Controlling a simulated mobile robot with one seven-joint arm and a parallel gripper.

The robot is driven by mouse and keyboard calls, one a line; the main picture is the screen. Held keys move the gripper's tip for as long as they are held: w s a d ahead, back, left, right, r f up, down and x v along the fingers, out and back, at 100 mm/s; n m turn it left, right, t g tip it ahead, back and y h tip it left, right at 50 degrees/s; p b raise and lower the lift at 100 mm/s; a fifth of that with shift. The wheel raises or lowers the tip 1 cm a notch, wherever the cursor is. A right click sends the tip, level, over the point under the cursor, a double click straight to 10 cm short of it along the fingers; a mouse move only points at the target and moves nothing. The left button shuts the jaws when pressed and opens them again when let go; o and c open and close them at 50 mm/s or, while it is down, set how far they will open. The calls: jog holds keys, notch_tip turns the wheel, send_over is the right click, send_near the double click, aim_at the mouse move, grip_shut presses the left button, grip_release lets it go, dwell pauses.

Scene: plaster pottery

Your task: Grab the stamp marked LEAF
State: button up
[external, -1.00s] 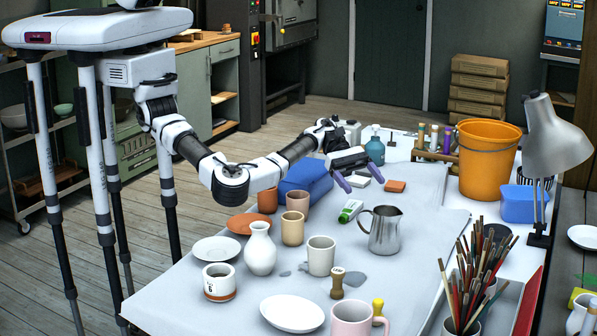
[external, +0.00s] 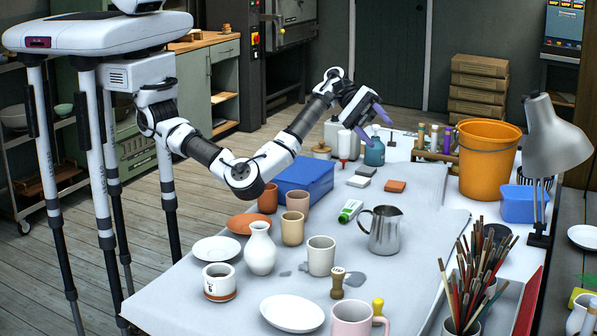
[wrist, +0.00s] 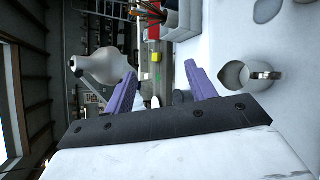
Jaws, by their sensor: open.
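My gripper (external: 379,133) is open and empty, raised above the far part of the table, near the blue-grey bottle. Its two purple fingers stand apart in the wrist view (wrist: 160,70), with nothing between them. A stamp with a wooden handle (external: 338,284) stands upright at the near part of the table, far from my gripper. Its top has a dark mark too small to read. A yellow knob (external: 378,305), perhaps another stamp, shows beside the pink mug, partly hidden by it. I cannot tell which thing is marked LEAF.
A steel pitcher (external: 385,232), a beige mug (external: 321,256), a white vase (external: 261,249) and a white plate (external: 292,313) crowd the near table. A blue box (external: 304,182) stands below my forearm. An orange bucket (external: 486,160) and a lamp (external: 556,140) stand at right.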

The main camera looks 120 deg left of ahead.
jog(key=w+d+r+m+g, duration=0.1)
jog(key=d+r+m, duration=0.1)
jog(key=d+m, duration=0.3)
jog(key=d+r+m+g, duration=0.1)
jog(key=d+r+m, duration=0.2)
jog(key=d+m, duration=0.1)
jog(key=m+g+y+b, duration=0.3)
jog(key=m+g+y, duration=0.25)
jog(key=m, duration=1.05)
send_over(337, 267)
jog(key=s+a, duration=0.2)
notch_tip(337, 267, down, 19)
jog(key=shift+g, duration=0.55)
jog(key=x, duration=0.8)
jog(key=shift+s+a+p, duration=0.2)
jog(key=shift+a+p, duration=0.05)
jog(key=shift+p, duration=0.1)
jog(key=shift+p+x, duration=0.75)
jog(key=shift+x, duration=2.4)
jog(key=shift+c, duration=0.2)
jog(key=c, duration=1)
